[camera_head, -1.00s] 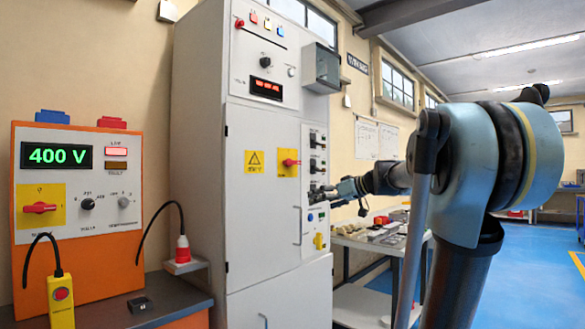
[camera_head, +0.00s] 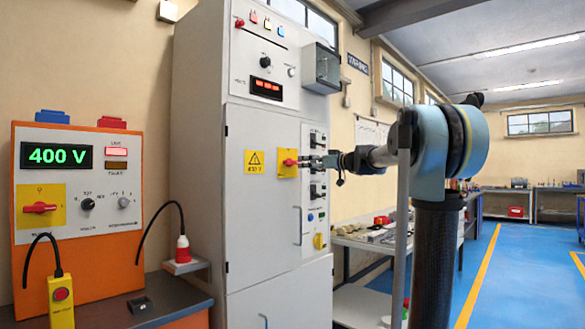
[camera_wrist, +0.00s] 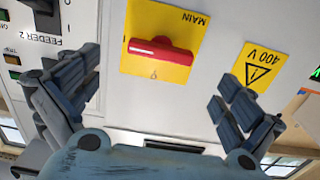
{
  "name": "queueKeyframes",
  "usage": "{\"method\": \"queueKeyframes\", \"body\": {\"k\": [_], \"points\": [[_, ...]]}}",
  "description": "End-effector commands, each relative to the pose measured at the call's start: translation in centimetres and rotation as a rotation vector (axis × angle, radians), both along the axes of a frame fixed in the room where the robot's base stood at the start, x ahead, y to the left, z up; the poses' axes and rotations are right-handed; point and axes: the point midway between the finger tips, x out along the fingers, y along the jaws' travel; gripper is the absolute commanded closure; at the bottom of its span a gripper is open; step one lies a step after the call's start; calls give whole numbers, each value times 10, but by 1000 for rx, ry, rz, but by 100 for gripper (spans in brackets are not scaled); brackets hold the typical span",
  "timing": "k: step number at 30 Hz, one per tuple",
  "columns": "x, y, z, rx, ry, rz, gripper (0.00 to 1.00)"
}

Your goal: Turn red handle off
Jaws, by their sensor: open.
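A red rotary handle (camera_wrist: 162,51) sits on a yellow plate (camera_wrist: 185,20) marked MAIN on the grey cabinet (camera_head: 262,215). In the wrist view the handle lies crosswise on the plate. In the head view the handle (camera_head: 290,162) is just left of my gripper (camera_head: 308,162). My gripper (camera_wrist: 158,78) is open and empty, its two fingers spread either side of the plate's lower part in the wrist view. The handle lies ahead between the finger lines, with no visible contact.
A yellow 400 V warning sign (camera_wrist: 258,70) is beside the plate. Feeder switches (camera_head: 317,165) run down the cabinet's right side. An orange panel (camera_head: 75,250) at left bears another red handle (camera_head: 40,207). A cluttered bench (camera_head: 375,235) stands right of the cabinet.

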Motion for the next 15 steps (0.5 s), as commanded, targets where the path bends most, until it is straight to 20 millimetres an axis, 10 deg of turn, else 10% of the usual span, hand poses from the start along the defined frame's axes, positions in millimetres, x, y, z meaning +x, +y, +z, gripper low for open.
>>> {"method": "queueKeyframes", "body": {"k": [15], "points": [[51, 67, 0, 0, 0, 1, 0]]}}
